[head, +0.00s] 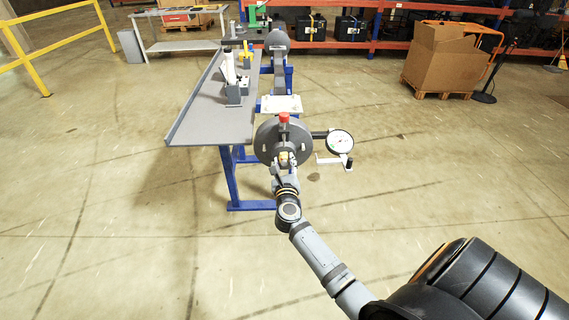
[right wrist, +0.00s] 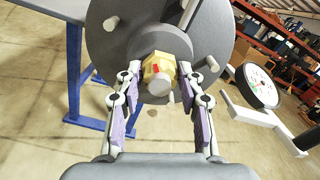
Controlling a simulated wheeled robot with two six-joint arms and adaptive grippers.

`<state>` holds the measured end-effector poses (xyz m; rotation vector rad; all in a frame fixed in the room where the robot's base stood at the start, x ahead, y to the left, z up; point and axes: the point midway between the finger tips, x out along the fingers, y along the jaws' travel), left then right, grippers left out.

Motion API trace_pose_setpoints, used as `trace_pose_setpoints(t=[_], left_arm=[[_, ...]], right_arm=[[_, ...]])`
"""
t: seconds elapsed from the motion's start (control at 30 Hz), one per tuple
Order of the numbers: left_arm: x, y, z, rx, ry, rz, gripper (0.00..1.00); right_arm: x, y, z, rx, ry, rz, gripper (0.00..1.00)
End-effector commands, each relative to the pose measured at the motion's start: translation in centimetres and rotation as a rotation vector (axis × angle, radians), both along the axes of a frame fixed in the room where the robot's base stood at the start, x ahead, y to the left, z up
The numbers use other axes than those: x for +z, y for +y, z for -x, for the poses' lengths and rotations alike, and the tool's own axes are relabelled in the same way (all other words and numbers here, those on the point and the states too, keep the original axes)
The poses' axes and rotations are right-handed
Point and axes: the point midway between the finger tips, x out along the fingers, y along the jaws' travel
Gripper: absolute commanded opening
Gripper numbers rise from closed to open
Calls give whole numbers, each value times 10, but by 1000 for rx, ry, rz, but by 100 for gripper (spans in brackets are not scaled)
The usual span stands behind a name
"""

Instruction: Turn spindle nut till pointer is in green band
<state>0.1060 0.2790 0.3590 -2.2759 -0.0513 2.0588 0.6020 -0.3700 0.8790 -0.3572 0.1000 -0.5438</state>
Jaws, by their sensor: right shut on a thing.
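The brass spindle nut (right wrist: 160,66) sits at the centre of a grey round flange, with a small red mark and a pale spindle end in front. In the head view the nut (head: 284,157) is small and partly hidden. My right gripper (right wrist: 159,72) is shut on the nut, one finger on each side; the head view shows the gripper (head: 284,168) from behind. The dial gauge (head: 341,142) has a white face and stands right of the flange; the right wrist view shows it (right wrist: 262,88) tilted. Its pointer is too small to read against the green band. My left gripper is out of view.
The grey flange (head: 266,141) has studs and a red-topped part (head: 284,118) above. A grey bench (head: 205,112) on blue legs stands left. Cardboard boxes (head: 445,58) and shelving are behind.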

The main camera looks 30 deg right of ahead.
Motion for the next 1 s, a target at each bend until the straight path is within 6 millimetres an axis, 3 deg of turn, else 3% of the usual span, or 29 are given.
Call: trace_pose_setpoints(t=[0.3,0.33,0.5,0.83,1.0], left_arm=[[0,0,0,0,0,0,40],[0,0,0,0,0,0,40],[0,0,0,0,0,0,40],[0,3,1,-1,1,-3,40],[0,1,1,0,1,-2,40]], right_arm=[[-2,0,1,0,3,-2,6],[-2,0,1,0,3,-2,41],[-2,0,0,0,3,-2,61],[-1,2,3,0,2,-1,61],[-3,18,30,0,4,-4,61]])
